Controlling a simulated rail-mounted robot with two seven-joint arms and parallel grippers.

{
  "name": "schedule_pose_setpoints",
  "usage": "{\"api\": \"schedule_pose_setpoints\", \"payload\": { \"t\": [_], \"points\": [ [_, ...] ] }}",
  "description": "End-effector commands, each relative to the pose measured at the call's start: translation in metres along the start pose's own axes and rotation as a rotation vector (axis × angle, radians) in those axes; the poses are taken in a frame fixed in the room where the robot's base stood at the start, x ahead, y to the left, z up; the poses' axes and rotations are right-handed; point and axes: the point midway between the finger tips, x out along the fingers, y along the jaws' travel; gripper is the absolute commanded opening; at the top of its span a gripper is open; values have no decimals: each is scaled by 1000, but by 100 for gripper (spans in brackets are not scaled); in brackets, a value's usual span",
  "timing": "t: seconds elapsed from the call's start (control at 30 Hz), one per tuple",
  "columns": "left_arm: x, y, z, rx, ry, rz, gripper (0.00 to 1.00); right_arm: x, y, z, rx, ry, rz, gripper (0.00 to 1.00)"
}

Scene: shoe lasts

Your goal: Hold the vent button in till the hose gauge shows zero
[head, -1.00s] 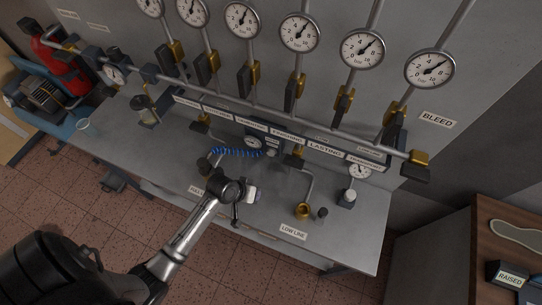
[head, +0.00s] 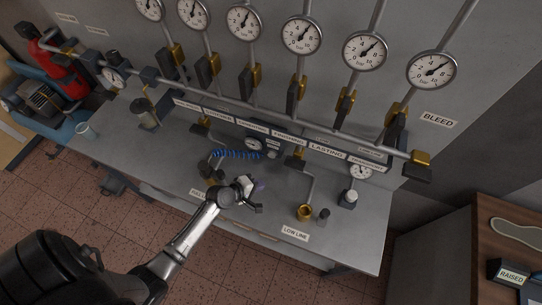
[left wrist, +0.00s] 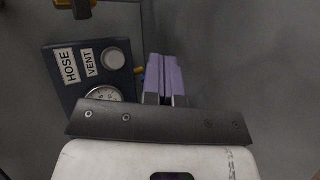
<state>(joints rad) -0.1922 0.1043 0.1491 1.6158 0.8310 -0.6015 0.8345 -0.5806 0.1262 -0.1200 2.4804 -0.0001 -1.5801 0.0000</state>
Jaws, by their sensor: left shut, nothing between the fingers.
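The dark blue hose vent panel (left wrist: 68,76) shows at the left of the left wrist view, with HOSE and VENT labels. Its round pale vent button (left wrist: 114,59) is uncovered. The hose gauge (left wrist: 104,94) sits below it, partly hidden by my gripper body; its needle is too small to read. In the head view the gauge (head: 254,144) stands at the back of the bench. My left gripper (left wrist: 165,76) is shut and empty, its purple fingertips to the right of the button and apart from it. In the head view the left gripper (head: 258,187) is over the bench, in front of the panel.
A coiled blue hose (head: 236,154) lies left of the panel. A brass cup fitting (head: 305,212) and a small gauge (head: 360,171) stand to the right. A pipe with several valves and large gauges runs along the wall.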

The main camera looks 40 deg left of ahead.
Motion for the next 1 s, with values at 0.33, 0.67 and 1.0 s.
{"api": "schedule_pose_setpoints", "payload": {
  "t": [0.33,0.67,1.0],
  "points": [
    [13,7,-9,4,1,2,0,9,-3,2,8,2,-6,43],
    [42,28,-30,4,1,1,0,28,-4,8,9,2,-7,43],
    [59,42,-42,3,0,0,0,32,-2,10,4,1,-3,43]
  ]
}}
